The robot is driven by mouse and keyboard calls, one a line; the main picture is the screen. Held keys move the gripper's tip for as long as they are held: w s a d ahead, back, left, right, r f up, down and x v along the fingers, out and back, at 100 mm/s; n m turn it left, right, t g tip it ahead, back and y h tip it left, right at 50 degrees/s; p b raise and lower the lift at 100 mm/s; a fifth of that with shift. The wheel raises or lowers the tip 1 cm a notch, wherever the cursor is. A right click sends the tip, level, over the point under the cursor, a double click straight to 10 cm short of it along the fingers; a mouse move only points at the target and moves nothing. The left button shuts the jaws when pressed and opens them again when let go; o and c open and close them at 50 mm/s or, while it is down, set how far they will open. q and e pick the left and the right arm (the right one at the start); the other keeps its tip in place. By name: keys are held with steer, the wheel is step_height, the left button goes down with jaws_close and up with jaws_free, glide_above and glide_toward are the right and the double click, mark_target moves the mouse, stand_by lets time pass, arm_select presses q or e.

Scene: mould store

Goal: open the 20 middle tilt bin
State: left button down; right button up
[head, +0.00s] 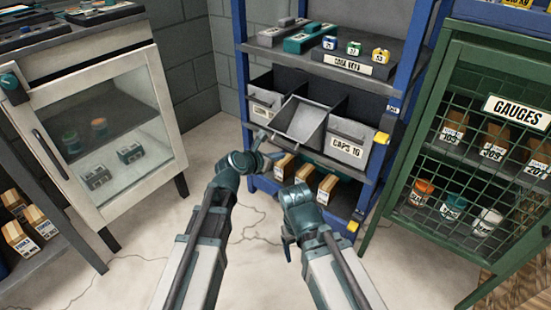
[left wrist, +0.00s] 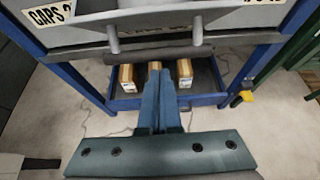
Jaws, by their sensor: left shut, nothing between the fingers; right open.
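The middle tilt bin (head: 303,120) is a grey bin in the blue rack, between two upright bins. It is tilted forward and its empty-looking inside shows. In the left wrist view its front carries a dark bar handle (left wrist: 160,53) on two posts; its label is mostly hidden. My left gripper (head: 264,145) is shut and empty, just in front of and below the bin's front. In the left wrist view the fingers (left wrist: 157,88) are together below the handle, and I cannot tell whether they touch it. My right gripper (head: 287,246) is open and empty, lower and nearer to me.
The left bin (head: 264,104) and right bin, labelled CAPS (head: 347,145), flank the middle one. Boxes (head: 305,175) stand on the shelf below. A glass-door cabinet (head: 120,125) is at left, a green mesh GAUGES cabinet (head: 470,150) at right. Floor between is clear.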

arm_select(q)
steer(key=shift+r, duration=0.5)
arm_select(e)
steer(key=shift+r, duration=0.5)
arm_select(q)
steer(key=shift+w, duration=0.1)
steer(key=shift+w+d+r+p, duration=0.1)
steer(key=shift+r+p, duration=0.25)
steer(key=shift+p, duration=0.15)
steer(key=shift+w+d+r+p, duration=0.1)
steer(key=shift+r+p, duration=0.25)
steer(key=shift+p, duration=0.1)
arm_select(e)
steer(key=shift+r, duration=0.7)
step_height(320, 180, down, 4)
steer(key=d+b, duration=0.1)
steer(key=b, duration=0.3)
arm_select(q)
steer(key=s+a+r+p, duration=0.1)
steer(key=s+a+p, duration=0.4)
steer(key=s, duration=0.2)
steer(key=shift+s+a+r, duration=0.15)
steer(key=shift+s+a, duration=0.15)
steer(key=shift+s, duration=0.05)
arm_select(e)
steer(key=shift+s+d+r, duration=0.15)
steer(key=shift+r, duration=2.5)
